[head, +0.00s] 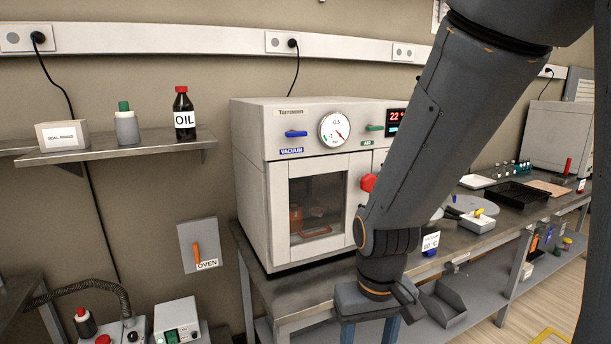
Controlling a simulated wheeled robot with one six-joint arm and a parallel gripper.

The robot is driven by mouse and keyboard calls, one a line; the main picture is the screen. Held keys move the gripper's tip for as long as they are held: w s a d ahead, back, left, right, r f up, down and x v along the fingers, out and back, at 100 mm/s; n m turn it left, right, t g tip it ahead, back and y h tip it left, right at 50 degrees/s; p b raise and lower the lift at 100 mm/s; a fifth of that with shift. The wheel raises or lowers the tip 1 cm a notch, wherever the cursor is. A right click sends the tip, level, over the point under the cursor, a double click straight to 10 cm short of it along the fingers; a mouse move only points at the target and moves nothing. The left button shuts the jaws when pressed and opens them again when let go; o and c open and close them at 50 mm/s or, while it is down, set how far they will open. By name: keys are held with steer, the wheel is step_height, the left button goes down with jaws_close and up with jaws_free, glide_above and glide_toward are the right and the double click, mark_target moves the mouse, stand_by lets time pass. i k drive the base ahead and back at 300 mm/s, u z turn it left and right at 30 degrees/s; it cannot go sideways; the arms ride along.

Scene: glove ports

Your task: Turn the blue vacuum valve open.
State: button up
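The blue vacuum valve (296,133) is a small lever on the upper front of the white vacuum oven (249,177), above a blue VACUUM label (291,151). Its handle lies about horizontal. My gripper (369,334) is at the bottom of the head view, in front of the bench, below and to the right of the valve and well apart from it. Its two blue-grey fingers point down with a gap between them. The fingertips run to the frame's bottom edge. I see nothing held between them.
Right of the valve are a round gauge (334,129), a green AIR valve (374,127) and a red display (396,117). A red knob (368,182) sticks out by the oven door. A shelf (120,148) with bottles hangs left. My arm covers the oven's right side.

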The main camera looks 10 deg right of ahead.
mark_target(292, 132)
steer(key=z, duration=0.85)
steer(key=k, duration=0.6)
steer(key=u, duration=1.25)
steer(key=i, duration=0.5)
steer(key=u, duration=0.05)
